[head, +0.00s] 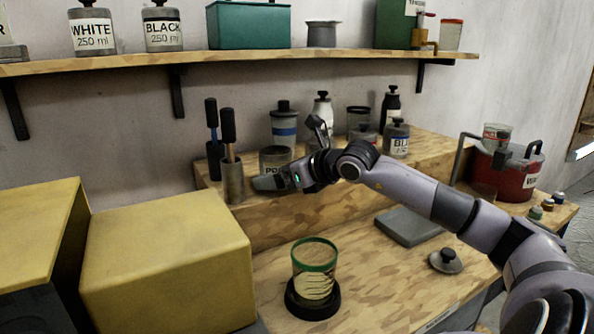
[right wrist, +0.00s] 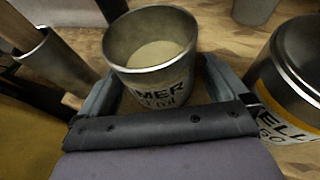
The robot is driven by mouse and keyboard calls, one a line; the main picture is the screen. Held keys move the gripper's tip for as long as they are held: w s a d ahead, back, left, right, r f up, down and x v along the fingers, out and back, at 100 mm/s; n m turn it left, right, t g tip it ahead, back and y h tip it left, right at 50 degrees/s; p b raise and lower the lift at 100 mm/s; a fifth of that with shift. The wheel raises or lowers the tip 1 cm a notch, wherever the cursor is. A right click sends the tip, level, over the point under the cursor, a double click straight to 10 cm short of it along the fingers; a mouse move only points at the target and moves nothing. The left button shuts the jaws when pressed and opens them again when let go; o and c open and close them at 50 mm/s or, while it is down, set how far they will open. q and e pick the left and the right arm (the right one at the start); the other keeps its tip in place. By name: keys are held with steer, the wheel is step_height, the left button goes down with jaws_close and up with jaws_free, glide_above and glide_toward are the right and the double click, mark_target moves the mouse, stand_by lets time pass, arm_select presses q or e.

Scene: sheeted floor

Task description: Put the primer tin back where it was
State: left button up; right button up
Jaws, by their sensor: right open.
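The primer tin (head: 275,159) is a grey, lidless tin, upright on the raised wooden step of the bench. In the right wrist view the tin (right wrist: 155,85) shows dark lettering ending in "MER" and a pale filling. My right gripper (head: 291,158) is open, with one finger on each side of the tin. In the wrist view the fingers of the right gripper (right wrist: 160,92) flank its lower part; whether they touch it I cannot tell. My left gripper is not in view.
A yellow-labelled tin (right wrist: 297,65) stands close right in the wrist view. On the lower bench are a green-rimmed glass (head: 314,270), a grey slab (head: 408,226) and a knobbed lid (head: 446,261).

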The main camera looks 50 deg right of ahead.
steer(key=shift+s+d+b, duration=0.1)
steer(key=shift+s+b, duration=0.05)
steer(key=shift+b, duration=0.2)
steer(key=shift+b+v, duration=0.7)
steer(key=shift+v, duration=0.15)
steer(key=shift+b+v, duration=0.55)
steer(key=shift+v, duration=0.35)
steer(key=shift+s+r+b, duration=0.25)
steer(key=shift+s+b, duration=0.05)
steer(key=shift+s, duration=0.3)
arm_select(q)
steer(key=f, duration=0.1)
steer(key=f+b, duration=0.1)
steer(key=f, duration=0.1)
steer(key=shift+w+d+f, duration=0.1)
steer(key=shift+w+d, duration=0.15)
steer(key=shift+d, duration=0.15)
arm_select(e)
steer(key=v, duration=0.7)
steer(key=shift+r, duration=0.15)
steer(key=shift+w, duration=0.1)
